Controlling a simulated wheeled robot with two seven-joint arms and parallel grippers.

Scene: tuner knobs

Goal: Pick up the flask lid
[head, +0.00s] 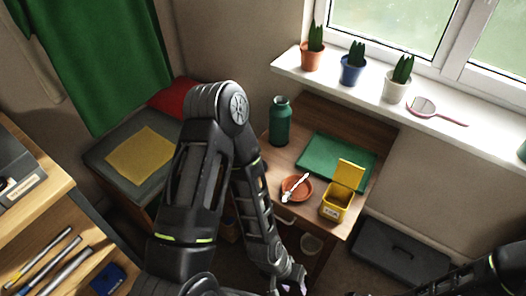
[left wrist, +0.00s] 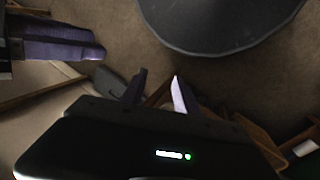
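A dark green flask (head: 280,121) stands upright at the back left of the small wooden desk (head: 262,158). I cannot make out a separate lid in either view, nor tell whether one sits on the flask's neck. My left gripper (head: 289,286) hangs low in front of the desk at the bottom edge of the head view, well away from the flask. In the left wrist view its two fingers (left wrist: 157,92) stand apart with nothing between them. My right arm shows at the lower right of the head view, but the state of its gripper cannot be made out.
The desk holds a green mat (head: 334,158), a terracotta saucer (head: 303,194) with a white stick across it, and an open yellow box (head: 337,206). A grey case (head: 402,257) lies on the floor right of the desk. Potted plants and a pink-rimmed hand mirror (head: 424,108) are on the windowsill.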

